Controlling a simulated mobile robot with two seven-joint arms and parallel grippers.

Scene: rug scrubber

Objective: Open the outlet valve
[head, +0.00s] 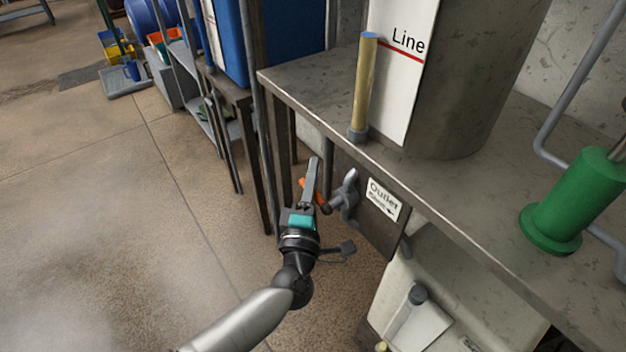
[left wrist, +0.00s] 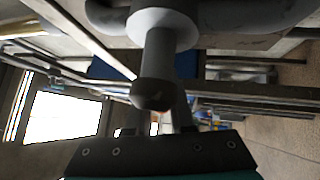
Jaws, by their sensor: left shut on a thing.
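The outlet valve (head: 345,197) is a grey fitting on a dark panel below the bench edge, beside a white "Outlet" sign (head: 383,199). Its orange handle (head: 321,198) sticks out to the left. My left gripper (head: 312,170) is at the handle, shut on it, with its fingers covering part of it. In the left wrist view the grey valve body (left wrist: 162,28) and its dark rounded end (left wrist: 154,95) are close in front of the gripper. Only a sliver of orange shows there between the fingers. My right gripper is not in view.
A metal bench (head: 470,195) runs above the valve, carrying a large grey tank (head: 475,80), a yellowish tube (head: 364,90) and a green cylinder (head: 575,200). A white container (head: 440,290) stands below. The floor (head: 100,220) at left is clear.

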